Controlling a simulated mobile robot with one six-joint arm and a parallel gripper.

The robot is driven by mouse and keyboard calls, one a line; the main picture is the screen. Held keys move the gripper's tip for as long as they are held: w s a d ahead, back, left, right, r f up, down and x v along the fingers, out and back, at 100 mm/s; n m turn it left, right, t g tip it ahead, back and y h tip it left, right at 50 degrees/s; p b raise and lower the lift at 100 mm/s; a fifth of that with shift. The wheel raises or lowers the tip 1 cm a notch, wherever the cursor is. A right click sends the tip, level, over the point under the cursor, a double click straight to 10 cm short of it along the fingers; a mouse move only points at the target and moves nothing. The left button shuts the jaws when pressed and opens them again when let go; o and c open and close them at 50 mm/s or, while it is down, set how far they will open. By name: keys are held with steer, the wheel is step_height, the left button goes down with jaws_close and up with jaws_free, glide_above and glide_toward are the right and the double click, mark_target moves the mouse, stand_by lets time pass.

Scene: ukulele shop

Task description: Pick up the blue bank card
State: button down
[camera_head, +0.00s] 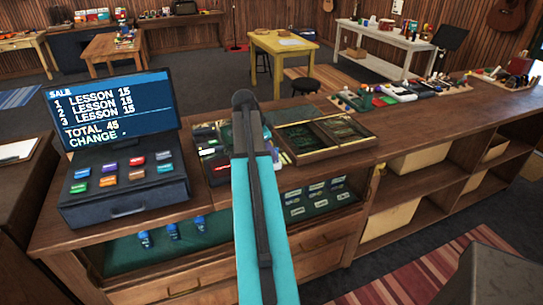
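I cannot single out a blue bank card with certainty. Several small flat coloured pieces, card-like and too small to read, lie on a dark mat (203,132) on the counter, right of the till. My teal and dark arm rises from the bottom middle across the counter and covers part of this area. Its dark rounded joint stands above the counter's far side. My gripper's fingers do not show, so I cannot see whether they hold anything.
The till (122,190), with its lit screen (112,108) and coloured keys, stands on the left. A wooden compartment tray (325,151) lies right of my arm. The wooden counter (400,140) carries several small goods farther right. A glass-fronted display (318,200) lies below.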

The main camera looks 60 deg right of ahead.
steer(key=shift+r+b, duration=0.8)
steer(key=shift+r, duration=0.7)
steer(key=s+a+r+b, duration=0.1)
steer(key=s+a+b, duration=0.3)
steer(key=a, duration=1)
steer(key=shift+s+a+r, duration=0.35)
steer(key=shift+s+a, duration=0.05)
steer(key=shift+s, duration=0.75)
